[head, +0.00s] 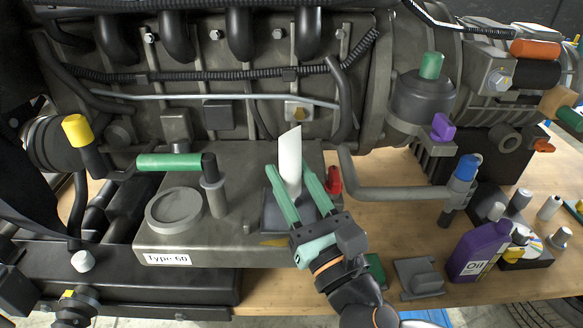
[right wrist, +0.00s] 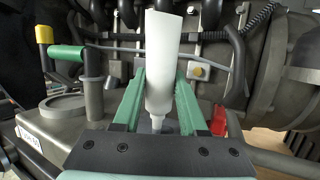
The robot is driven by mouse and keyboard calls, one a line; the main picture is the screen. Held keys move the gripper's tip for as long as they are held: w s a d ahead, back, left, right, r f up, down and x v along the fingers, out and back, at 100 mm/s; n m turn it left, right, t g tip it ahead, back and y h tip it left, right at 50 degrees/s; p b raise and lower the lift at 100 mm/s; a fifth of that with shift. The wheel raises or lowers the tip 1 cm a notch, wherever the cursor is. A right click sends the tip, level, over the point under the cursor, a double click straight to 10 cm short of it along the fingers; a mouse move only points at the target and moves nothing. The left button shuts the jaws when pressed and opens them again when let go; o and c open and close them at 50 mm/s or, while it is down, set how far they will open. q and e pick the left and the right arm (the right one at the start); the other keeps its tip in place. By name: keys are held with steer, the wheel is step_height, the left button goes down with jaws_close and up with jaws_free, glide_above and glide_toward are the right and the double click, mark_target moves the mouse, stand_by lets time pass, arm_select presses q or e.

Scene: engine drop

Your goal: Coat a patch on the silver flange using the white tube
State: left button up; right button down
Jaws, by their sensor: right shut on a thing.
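The white tube (head: 290,160) is upright between the green fingers of my right gripper (head: 287,168), which is shut on it. In the right wrist view the tube (right wrist: 160,60) has its flat end up and its narrow nozzle (right wrist: 157,122) pointing down. The tube is above a dark square plate (head: 272,216) on the grey block marked "Type 60"; the gripper hides part of the plate. A round grey flange-like ring (head: 175,209) lies on the block to the left. I cannot tell which of these is the silver flange, nor whether the nozzle touches anything. My left gripper is not in view.
A green-handled lever (head: 168,162) and its post stand left of the tube. A red knob (head: 334,180) is close on the right. Engine pipes rise behind. A purple oil bottle (head: 480,250) and several small bottles stand on the wooden table at right.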

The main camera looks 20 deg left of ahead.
steer(key=shift+s, duration=0.2)
steer(key=shift+w, duration=0.1)
steer(key=shift+w, duration=2.3)
steer(key=shift+f, duration=0.1)
steer(key=shift+w+a+r, duration=0.1)
steer(key=shift+w+r, duration=0.15)
steer(key=shift+r, duration=0.2)
steer(key=shift+w+r, duration=0.1)
steer(key=shift+w, duration=0.6)
